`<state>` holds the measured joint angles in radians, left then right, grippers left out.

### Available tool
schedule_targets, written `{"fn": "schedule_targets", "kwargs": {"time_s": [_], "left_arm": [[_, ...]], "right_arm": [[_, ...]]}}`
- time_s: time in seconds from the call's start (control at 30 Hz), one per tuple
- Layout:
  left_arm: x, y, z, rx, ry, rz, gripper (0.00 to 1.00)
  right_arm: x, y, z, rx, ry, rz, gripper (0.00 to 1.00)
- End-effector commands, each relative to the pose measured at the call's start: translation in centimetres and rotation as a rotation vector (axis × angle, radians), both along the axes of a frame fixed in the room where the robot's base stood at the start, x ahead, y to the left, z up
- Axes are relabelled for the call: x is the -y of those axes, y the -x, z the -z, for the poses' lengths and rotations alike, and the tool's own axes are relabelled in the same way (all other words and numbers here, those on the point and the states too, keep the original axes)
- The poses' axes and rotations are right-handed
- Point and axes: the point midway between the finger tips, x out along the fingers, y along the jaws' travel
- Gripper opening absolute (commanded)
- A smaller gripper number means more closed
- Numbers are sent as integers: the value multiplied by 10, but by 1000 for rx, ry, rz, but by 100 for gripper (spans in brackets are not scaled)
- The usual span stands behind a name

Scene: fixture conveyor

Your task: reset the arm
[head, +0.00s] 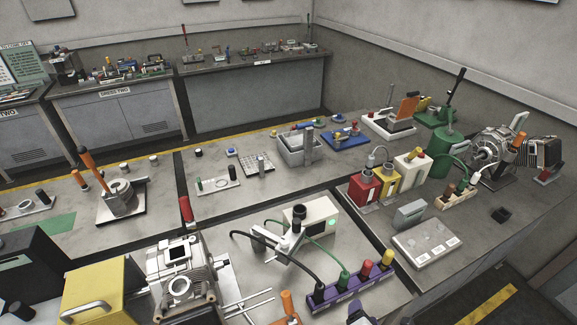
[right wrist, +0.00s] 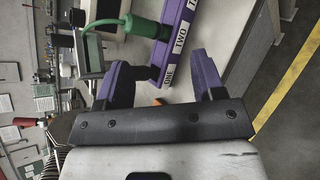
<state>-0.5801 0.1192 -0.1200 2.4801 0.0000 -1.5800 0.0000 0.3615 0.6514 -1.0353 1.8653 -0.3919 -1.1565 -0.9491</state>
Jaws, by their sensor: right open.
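My right gripper (head: 360,313) shows only in part at the bottom edge of the head view, just in front of a purple socket strip (head: 350,290). In the right wrist view my right gripper (right wrist: 160,68) has its two purple fingers spread wide, with nothing held between them. The purple strip (right wrist: 172,60) with labels ONE and TWO lies beyond the fingers there, with a green plug (right wrist: 148,27) in it. Most of my right arm is outside the head view. My left gripper is in neither view.
A motor-like machine (head: 180,270) with a red-handled lever stands left of the strip. An orange handle (head: 288,303) rises close to the strip's left end. A white box (head: 318,215) with cables stands behind. A grey panel (head: 427,245) lies to the right, beyond a dark gap.

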Motion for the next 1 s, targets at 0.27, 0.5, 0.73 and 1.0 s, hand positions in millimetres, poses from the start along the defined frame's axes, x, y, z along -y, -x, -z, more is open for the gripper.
{"fn": "schedule_targets", "kwargs": {"time_s": [0.27,0.5,0.73,1.0], "left_arm": [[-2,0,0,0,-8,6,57],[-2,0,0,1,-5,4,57],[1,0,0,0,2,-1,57],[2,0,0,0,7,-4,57]], "right_arm": [[-2,2,-68,64,-660,474,62],[-16,41,-121,10,-1243,854,62],[-3,111,-112,-115,-1491,1104,62],[21,196,-55,-187,-1512,1426,62]]}}
